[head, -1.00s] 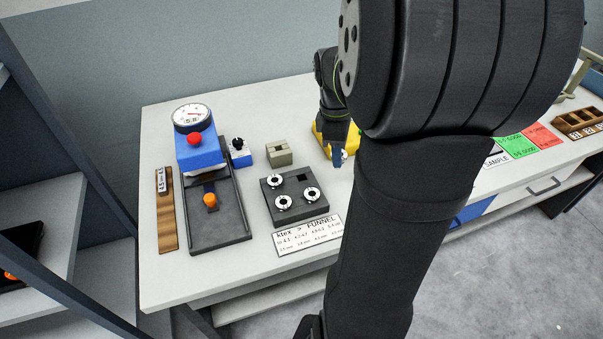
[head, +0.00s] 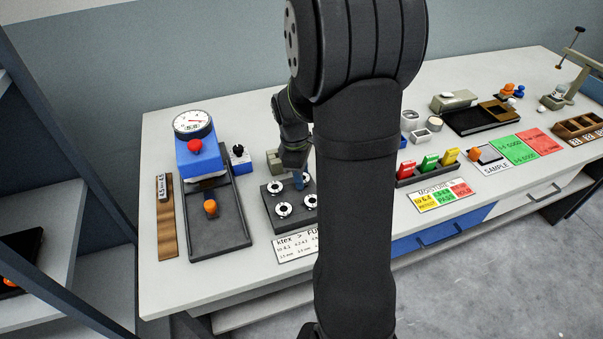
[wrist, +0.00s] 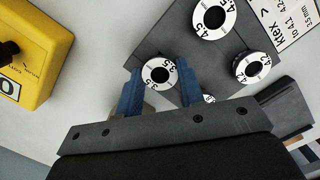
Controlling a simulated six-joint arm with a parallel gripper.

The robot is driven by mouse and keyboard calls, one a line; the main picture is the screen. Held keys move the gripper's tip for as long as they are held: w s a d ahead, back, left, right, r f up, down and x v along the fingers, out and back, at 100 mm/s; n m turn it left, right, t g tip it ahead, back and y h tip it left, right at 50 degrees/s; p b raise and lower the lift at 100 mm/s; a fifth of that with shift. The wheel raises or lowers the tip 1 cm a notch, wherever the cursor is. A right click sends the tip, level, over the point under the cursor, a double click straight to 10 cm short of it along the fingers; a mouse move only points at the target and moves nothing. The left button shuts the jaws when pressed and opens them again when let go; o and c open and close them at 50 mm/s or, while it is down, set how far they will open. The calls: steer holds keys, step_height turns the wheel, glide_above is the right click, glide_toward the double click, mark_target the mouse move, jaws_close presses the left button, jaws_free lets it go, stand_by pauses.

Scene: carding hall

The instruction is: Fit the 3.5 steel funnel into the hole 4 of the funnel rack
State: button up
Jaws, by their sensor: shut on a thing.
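The 3.5 steel funnel (wrist: 158,72), a white-faced ring with a dark centre, is between the blue fingers of my gripper (wrist: 160,88) in the wrist view. My gripper is shut on it. The funnel overlaps a corner of the dark grey funnel rack (wrist: 228,47); whether it touches the rack or hangs above it I cannot tell. In the head view my gripper (head: 298,182) is over the back right part of the rack (head: 270,204), and the held funnel is not distinguishable there. Hole 4 is not visible, hidden by the gripper and funnel.
Rack funnels include a 4.5 (wrist: 213,18) and a 4.2 (wrist: 252,68); another is partly behind my gripper. A yellow box (wrist: 35,48) lies left in the wrist view. A blue gauge device (head: 197,155) stands left of the rack. A small olive block (head: 275,160) sits behind it.

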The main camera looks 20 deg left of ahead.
steer(key=shift+f, duration=0.4)
steer(key=o, duration=1)
steer(key=shift+r, duration=0.1)
steer(key=r, duration=0.4)
steer(key=a+r, duration=0.1)
steer(key=r, duration=0.7)
steer(key=shift+s+a+r, duration=0.15)
steer(key=shift+a+r, duration=0.05)
steer(key=shift+r, duration=0.15)
steer(key=shift+f, duration=0.15)
